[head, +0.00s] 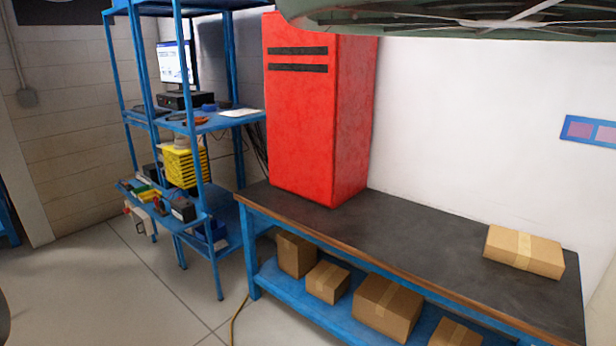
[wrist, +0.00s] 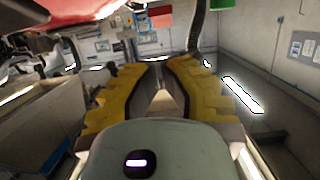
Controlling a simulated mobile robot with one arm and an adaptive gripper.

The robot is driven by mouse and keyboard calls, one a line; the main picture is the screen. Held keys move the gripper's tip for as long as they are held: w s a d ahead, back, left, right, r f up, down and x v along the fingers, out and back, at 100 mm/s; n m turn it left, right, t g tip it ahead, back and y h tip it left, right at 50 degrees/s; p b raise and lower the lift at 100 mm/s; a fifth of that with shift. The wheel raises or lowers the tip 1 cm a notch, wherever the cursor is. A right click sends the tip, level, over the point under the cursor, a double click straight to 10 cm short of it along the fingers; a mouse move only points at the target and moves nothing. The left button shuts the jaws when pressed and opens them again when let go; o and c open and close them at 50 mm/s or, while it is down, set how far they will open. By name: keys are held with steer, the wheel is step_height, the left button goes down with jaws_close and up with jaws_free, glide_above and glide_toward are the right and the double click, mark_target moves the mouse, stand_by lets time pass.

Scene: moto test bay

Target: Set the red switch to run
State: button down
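No red switch can be made out in either view. A tall red cabinet (head: 300,130) with two dark slots near its top stands on the dark-topped workbench (head: 425,235) in the head view. My gripper (wrist: 162,64) shows in the wrist view, with two yellow fingers pointing away from the camera. A gap lies between the fingers and nothing is held there. The gripper is not seen in the head view, so its distance from the cabinet cannot be told.
A blue shelf rack (head: 205,170) with a monitor (head: 174,63) and yellow bins (head: 182,166) stands left of the bench. A cardboard box (head: 524,250) lies on the bench's right end. Several boxes sit on its lower shelf. Floor (head: 100,285) is open at front left.

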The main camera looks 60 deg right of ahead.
steer(key=shift+a+f+p, duration=0.3)
steer(key=shift+a+f, duration=0.05)
steer(key=shift+f, duration=0.2)
steer(key=shift+a+f+p, duration=0.3)
steer(key=shift+f, duration=0.25)
steer(key=shift+w+f+b, duration=0.15)
steer(key=shift+w+b, duration=0.05)
steer(key=shift+b, duration=0.65)
steer(key=shift+f+b, duration=0.15)
steer(key=shift+b, duration=0.45)
steer(key=shift+s+b, duration=0.1)
steer(key=shift+b, duration=0.35)
steer(key=shift+a+h, duration=0.1)
steer(key=shift+h, duration=0.2)
